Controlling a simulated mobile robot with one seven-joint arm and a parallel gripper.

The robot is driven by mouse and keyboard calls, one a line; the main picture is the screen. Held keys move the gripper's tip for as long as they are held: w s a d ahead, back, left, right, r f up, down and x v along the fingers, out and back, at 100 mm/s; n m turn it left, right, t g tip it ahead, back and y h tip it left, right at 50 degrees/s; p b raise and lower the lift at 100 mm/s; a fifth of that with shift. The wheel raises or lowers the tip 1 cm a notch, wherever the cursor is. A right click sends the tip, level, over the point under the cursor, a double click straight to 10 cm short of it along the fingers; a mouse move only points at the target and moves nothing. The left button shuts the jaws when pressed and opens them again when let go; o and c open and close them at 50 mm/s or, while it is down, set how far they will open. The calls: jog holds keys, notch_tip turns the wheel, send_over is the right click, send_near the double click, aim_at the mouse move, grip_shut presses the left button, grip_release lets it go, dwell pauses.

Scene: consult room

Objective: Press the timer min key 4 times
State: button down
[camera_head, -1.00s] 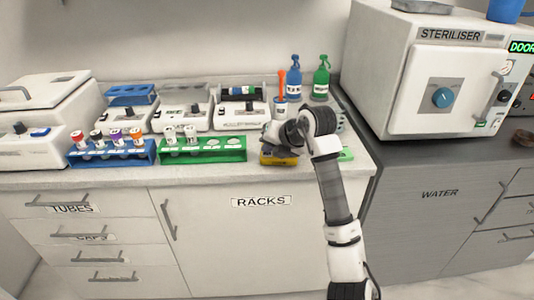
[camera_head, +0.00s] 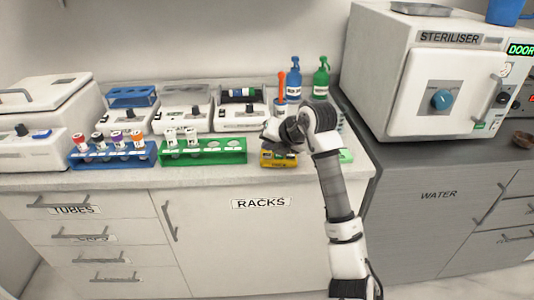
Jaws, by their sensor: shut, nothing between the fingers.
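A small yellow device (camera_head: 278,161), which looks like the timer, lies on the white counter in front of my arm. Its top carries dark parts, but its keys are too small to tell apart. My gripper (camera_head: 276,138) is shut and empty, just above and behind the device's top edge. The wrist hides part of the area behind it. I cannot tell whether the fingertips touch a key.
A green rack (camera_head: 204,153) with capped tubes stands to the left, and a blue rack (camera_head: 113,157) beyond it. Blue (camera_head: 294,79) and green bottles (camera_head: 321,79) stand behind. The steriliser (camera_head: 440,80) is at the right. The counter's front strip is clear.

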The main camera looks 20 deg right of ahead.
aim_at(270, 157)
jog(key=shift+r+p, duration=1.55)
jog(key=shift+r, duration=1)
dwell(0.7)
